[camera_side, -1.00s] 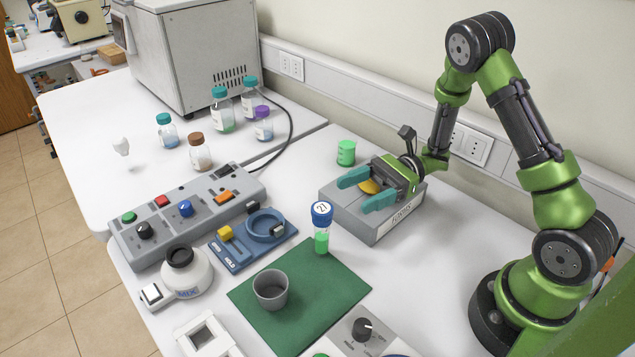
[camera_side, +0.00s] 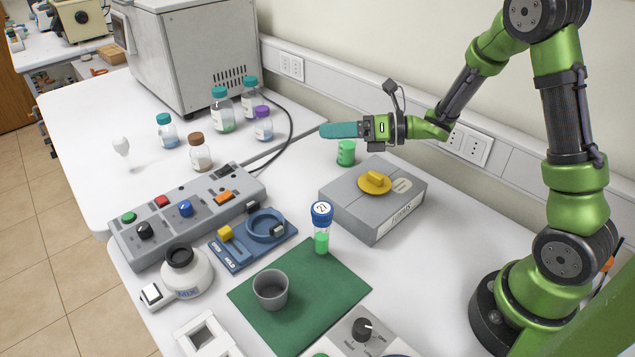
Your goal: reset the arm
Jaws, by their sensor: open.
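My gripper (camera_side: 340,130) is raised in the air above the back of the table, with its teal fingers pointing left. It is seen edge-on and is open, with nothing seen between the fingers. It is above and behind the grey box (camera_side: 400,212), apart from it. The box has a round yellow knob (camera_side: 374,183) on its top, and its label is partly legible. A green container (camera_side: 346,153) stands behind the box, just below my fingers in the picture.
A blue-capped tube (camera_side: 321,228) stands upright at the edge of the green mat (camera_side: 325,290). A grey cup (camera_side: 270,290) stands on the mat. A blue fixture (camera_side: 240,250), a button panel (camera_side: 185,215) and a white MIX bottle (camera_side: 187,272) are left. Several capped bottles stand farther back.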

